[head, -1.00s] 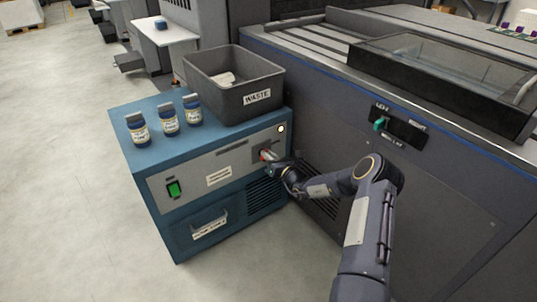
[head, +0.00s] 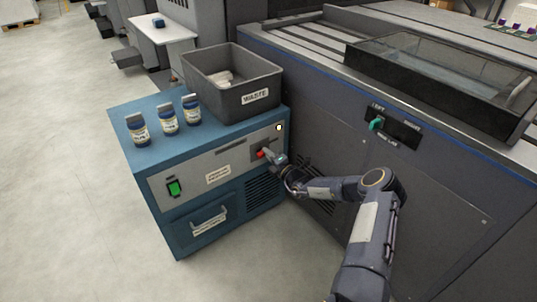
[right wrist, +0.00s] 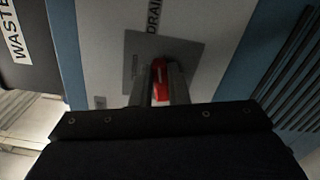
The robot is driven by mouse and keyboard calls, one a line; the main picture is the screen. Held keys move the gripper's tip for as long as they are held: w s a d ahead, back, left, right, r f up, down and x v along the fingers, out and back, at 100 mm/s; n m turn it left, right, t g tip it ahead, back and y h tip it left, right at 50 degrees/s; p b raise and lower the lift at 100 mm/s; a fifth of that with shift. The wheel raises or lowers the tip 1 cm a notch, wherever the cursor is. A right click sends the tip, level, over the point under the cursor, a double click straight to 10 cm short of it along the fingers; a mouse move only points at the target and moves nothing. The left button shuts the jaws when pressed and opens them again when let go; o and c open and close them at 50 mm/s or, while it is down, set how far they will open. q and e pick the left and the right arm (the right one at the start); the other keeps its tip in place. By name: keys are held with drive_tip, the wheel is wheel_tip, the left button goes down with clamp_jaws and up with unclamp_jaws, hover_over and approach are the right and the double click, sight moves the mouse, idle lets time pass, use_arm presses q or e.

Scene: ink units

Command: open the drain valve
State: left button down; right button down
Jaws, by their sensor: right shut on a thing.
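The drain valve's red handle (head: 261,154) is on the upper right of the blue cabinet's grey front panel. In the right wrist view the red handle (right wrist: 160,78) lies between the two fingers, in front of a grey plate marked "DRAIN" (right wrist: 178,55). My right gripper (head: 267,156) reaches the panel from the right and is shut on the handle. The fingers hide part of the handle, and I cannot tell its exact turn angle. My left gripper is not in view.
The blue cabinet (head: 150,165) carries several blue-labelled bottles (head: 166,121) and a grey waste bin (head: 215,97). A green switch (head: 174,188) and a handled drawer (head: 209,222) are on its front. The large grey machine (head: 440,190) stands close on the right. Floor on the left is clear.

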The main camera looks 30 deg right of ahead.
drive_tip(key=shift+d+f+m, duration=0.1)
drive_tip(key=shift+f+m, duration=0.05)
drive_tip(key=shift+m, duration=1.35)
drive_tip(key=c, duration=1.4)
unclamp_jaws()
drive_tip(key=s+p, duration=0.2)
drive_tip(key=s, duration=0.5)
drive_tip(key=shift+s+d+p, duration=0.3)
drive_tip(key=shift+s+p, duration=0.1)
